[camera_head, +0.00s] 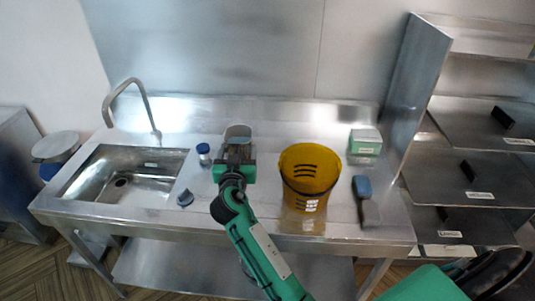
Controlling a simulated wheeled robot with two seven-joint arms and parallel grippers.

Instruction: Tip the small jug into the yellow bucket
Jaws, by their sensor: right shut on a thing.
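The yellow bucket (310,177) stands upright on the steel counter, right of the middle. It is translucent, with dark slots and a white label on its side. My right gripper (237,152) is to the left of the bucket, shut on the small jug (238,131). The jug is greyish and its rim shows just beyond the gripper. It looks about upright; its lower part is hidden behind the gripper, so I cannot tell whether it touches the counter. My left gripper is not in view.
A sink (125,178) with a tall tap (146,104) is on the left. A blue-capped container (203,153) and a small blue item (185,198) lie left of the gripper. A green-and-white box (365,142) and a blue-headed brush (363,188) are right of the bucket. Steel shelves (480,135) stand at right.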

